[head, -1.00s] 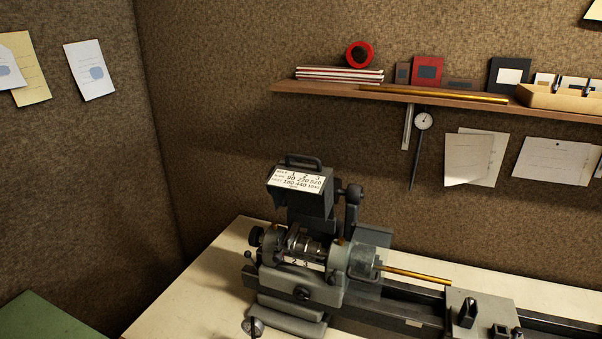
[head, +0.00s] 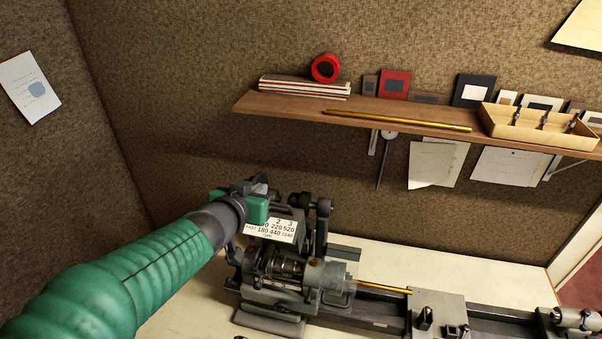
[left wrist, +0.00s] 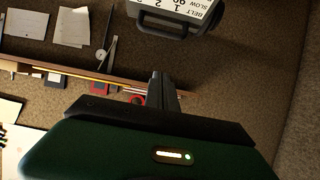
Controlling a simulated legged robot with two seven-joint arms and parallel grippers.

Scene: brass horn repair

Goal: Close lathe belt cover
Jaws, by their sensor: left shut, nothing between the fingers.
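The lathe (head: 275,308) stands on the pale bench. Its dark grey belt cover (head: 297,213), with a white speed-chart label (head: 282,231), is raised above the headstock, and the belt pulleys (head: 285,266) show below it. My left gripper (head: 262,184) is at the upper left of the cover and partly hides it; I cannot tell whether they touch in this view. In the left wrist view, the fingers (left wrist: 163,88) are shut and empty, pointing past the cover (left wrist: 185,10). The cover's handle (left wrist: 165,29) shows there, a little above and apart from the fingertips. My right gripper is out of view.
A wooden shelf (head: 385,123) runs along the wall behind, holding a brass rod (head: 400,121), a red roll (head: 325,67) and a tray (head: 535,130). A brass rod (head: 383,287) sticks out of the chuck to the right. Bare bench (head: 440,262) lies behind the lathe bed.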

